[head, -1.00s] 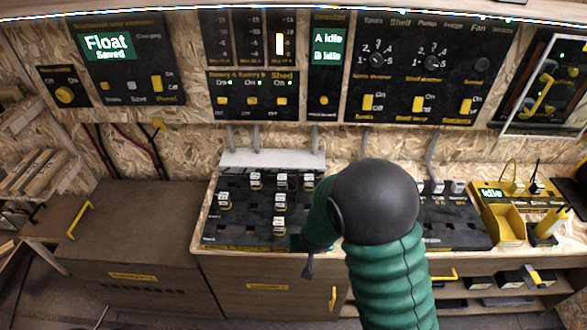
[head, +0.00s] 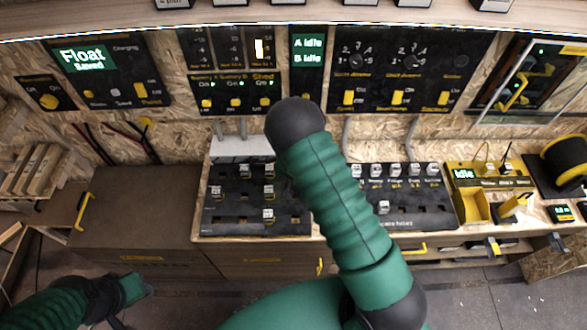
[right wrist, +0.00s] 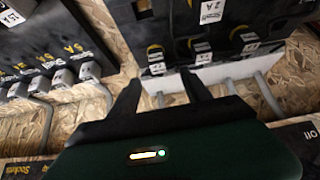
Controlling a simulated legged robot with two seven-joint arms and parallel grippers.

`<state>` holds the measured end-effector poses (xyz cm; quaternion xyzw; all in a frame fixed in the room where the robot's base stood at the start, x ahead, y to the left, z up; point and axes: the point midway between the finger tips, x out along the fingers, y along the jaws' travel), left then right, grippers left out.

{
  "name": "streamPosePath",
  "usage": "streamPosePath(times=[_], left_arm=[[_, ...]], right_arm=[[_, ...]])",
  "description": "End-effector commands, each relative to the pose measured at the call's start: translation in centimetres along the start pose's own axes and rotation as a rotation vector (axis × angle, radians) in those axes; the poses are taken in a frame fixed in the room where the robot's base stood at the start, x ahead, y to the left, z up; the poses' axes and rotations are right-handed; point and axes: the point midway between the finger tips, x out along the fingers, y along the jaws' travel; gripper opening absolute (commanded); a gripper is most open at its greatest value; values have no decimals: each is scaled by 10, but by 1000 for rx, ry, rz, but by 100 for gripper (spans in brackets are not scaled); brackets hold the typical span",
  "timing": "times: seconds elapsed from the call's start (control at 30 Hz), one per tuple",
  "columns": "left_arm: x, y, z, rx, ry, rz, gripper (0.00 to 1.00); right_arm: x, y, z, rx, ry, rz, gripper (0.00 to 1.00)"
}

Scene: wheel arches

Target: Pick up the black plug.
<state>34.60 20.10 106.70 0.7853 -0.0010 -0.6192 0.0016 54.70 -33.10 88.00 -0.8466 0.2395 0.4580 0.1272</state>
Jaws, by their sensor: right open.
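A small dark plug-like piece (head: 505,166) stands on the yellow-edged charging station at the right of the head view; it is too small to be sure it is the black plug. My right gripper shows in the right wrist view (right wrist: 160,79), its two dark fingers apart with nothing between them. The fingers point at the edge of a black board (right wrist: 210,30) bearing labelled modules. In the head view my right arm hides this gripper. My left gripper (head: 147,290) is at the lower left over the floor; its fingers are too unclear to read.
Two black socket boards, left (head: 235,215) and right (head: 400,215), lie on the bench with labelled modules. A yellow bin (head: 473,207) and a black-and-yellow reel (head: 568,165) are at the right. Switch panels (head: 400,75) line the wall. The brown cabinet top (head: 140,210) is clear.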

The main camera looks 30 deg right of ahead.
Motion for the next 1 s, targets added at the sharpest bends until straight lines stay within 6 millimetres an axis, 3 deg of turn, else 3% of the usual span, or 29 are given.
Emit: streamPosePath(times=[0.1,0.33,0.5,0.8,1.0], left_arm=[[-2,0,-1,0,0,0,36],[-9,0,-3,1,1,0,36],[-15,0,-4,1,1,0,36],[-15,0,-4,0,1,0,36],[-15,0,-4,0,1,0,36]], right_arm=[[29,3,-1,3,-4,-1,56],[54,7,-2,5,-4,-3,56],[84,4,-2,3,-3,-2,56],[94,2,-2,2,-2,-1,56],[94,4,-2,3,-2,-3,30]])
